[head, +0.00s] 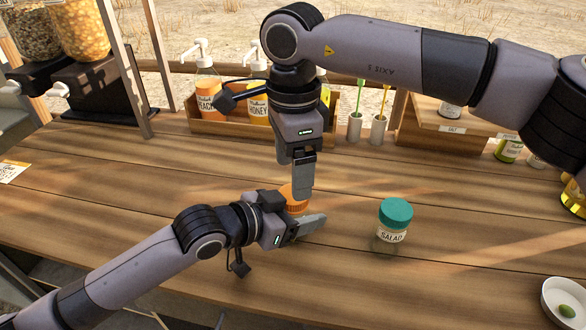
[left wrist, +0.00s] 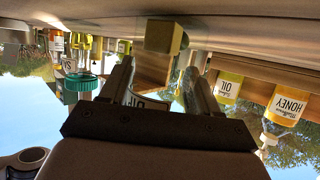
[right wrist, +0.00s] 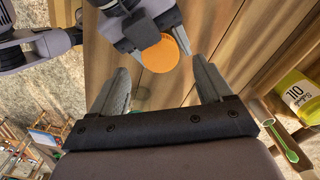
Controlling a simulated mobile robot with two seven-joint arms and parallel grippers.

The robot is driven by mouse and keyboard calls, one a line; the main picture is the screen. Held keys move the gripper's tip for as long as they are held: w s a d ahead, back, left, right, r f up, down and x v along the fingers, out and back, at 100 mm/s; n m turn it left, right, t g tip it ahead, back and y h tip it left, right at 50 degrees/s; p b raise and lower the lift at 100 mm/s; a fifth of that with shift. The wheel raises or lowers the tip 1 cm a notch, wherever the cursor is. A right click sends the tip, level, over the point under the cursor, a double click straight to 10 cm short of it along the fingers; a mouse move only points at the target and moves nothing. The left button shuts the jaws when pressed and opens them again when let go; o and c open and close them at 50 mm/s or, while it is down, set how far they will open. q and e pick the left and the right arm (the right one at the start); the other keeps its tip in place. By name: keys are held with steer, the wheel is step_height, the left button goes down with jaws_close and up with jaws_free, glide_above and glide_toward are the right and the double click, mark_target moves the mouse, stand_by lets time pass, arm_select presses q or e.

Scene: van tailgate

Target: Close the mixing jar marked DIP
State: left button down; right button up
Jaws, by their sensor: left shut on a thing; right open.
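The jar marked DIP shows its white label (left wrist: 148,99) between my left fingers in the left wrist view; only the label's lower letters are readable. Its orange lid (head: 292,198) is at the jar's top in the head view, and as an orange disc (right wrist: 160,55) in the right wrist view. I cannot tell whether the lid is fully seated. My left gripper (head: 306,216) is shut on the jar from the side, low over the table. My right gripper (head: 303,188) is open and points down above the lid, fingers (right wrist: 163,82) apart and empty.
A SALAD jar (head: 393,222) with a teal lid stands to the right. A wooden crate (head: 225,127) with pump bottles is behind, beside cups (head: 355,127) holding sticks. A white bowl (head: 564,300) is at the front right.

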arm_select(q)
steer(key=shift+f, duration=0.15)
arm_select(e)
steer(key=o, duration=0.4)
arm_select(q)
steer(key=shift+s, duration=0.1)
arm_select(e)
step_height(320, 180, up, 12)
arm_select(q)
steer(key=shift+c, duration=0.8)
jaws_free()
steer(key=shift+v, duration=3.55)
